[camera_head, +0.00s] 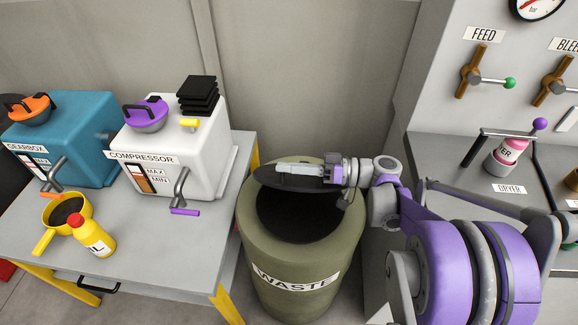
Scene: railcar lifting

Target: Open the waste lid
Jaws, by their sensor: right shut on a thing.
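The olive-green waste bin (257,248), labelled WASTE, stands on the floor in the middle of the view. Its round dark lid (270,181) is at the back of the rim, tilted up, and the dark opening (300,218) shows in front of it. My right gripper (318,172) comes in from the right over the bin and is shut on the lid near its right side. The fingertips and the exact grip are partly hidden by the gripper itself. My left gripper is not in view.
Left of the bin, a grey table (150,255) holds a teal gearbox (85,135), a white compressor (205,150), a yellow funnel (47,217) and a yellow oil bottle (93,238).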

